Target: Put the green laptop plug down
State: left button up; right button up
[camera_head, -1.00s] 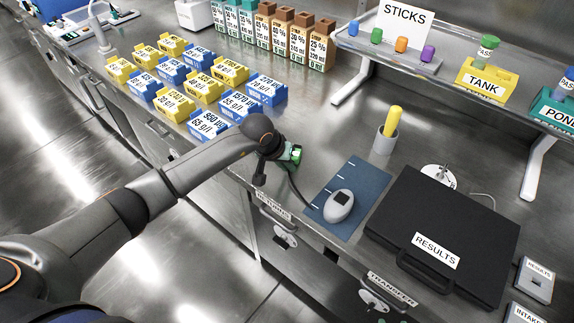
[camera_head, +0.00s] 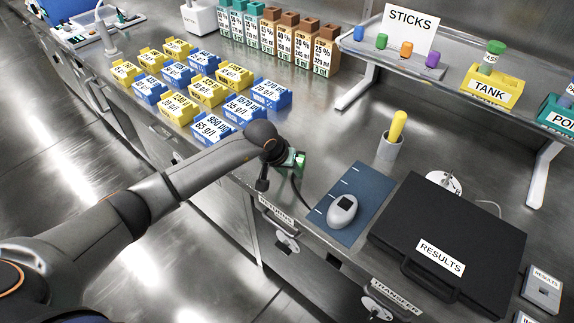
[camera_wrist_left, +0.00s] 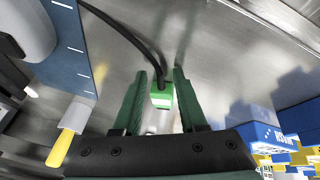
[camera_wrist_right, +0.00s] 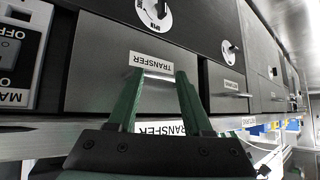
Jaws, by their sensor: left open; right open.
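The green plug (camera_wrist_left: 162,95) with a white patch shows in the left wrist view, between the fingertips of my left gripper (camera_wrist_left: 160,78). The fingers are open, with a gap on each side of the plug. A black cable (camera_wrist_left: 128,32) runs from it. In the head view my left gripper (camera_head: 294,164) is low over the counter, left of the blue mat, and largely hides the plug. My right gripper (camera_wrist_right: 158,80) is open and empty in front of a drawer labelled TRANSFER (camera_wrist_right: 152,62); the head view does not show it.
A blue mat (camera_head: 366,188) carries a grey-white device (camera_head: 342,211). A black RESULTS case (camera_head: 455,225) lies to its right. A grey cup (camera_head: 388,151) holds a yellow stick. Several blue and yellow boxes stand left of the gripper. Bare counter (camera_head: 335,140) lies behind it.

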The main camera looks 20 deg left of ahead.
pick_arm(q)
jog(key=shift+r+p, duration=0.35)
jog(key=shift+r, duration=0.05)
jog(key=shift+r+p, duration=0.45)
jog(key=shift+p, duration=0.1)
jog(key=b+v, duration=0.2)
jog(key=v, duration=0.9)
jog(key=s+d+f+n+g+h, duration=0.2)
jog(key=s+d+n+h, duration=0.45)
jog(key=d, duration=0.75)
jog(key=s+d+r+n+t+h, duration=0.5)
jog(key=n+h, duration=0.4)
jog(key=n, duration=0.7)
jog(key=w+a+f+n+t+y, duration=0.1)
jog(key=a+f+n+t+y, duration=0.25)
jog(key=n, duration=0.95)
jog(key=w+a+f+n+t+y, duration=0.25)
jog(key=a+n+t+y, duration=0.25)
jog(key=n, duration=0.8)
jog(key=s+a+f+n+g+y, duration=0.3)
jog(key=s+f+n, duration=0.5)
jog(key=f+n, duration=0.2)
jog(key=s+a+f+n+g+y, duration=0.3)
jog(key=s+f+n, duration=0.4)
jog(key=f+n, duration=0.3)
jog(key=shift+s+a+g+y, duration=0.35)
jog(key=shift+a+g+y, duration=0.1)
jog(key=shift+a, duration=0.1)
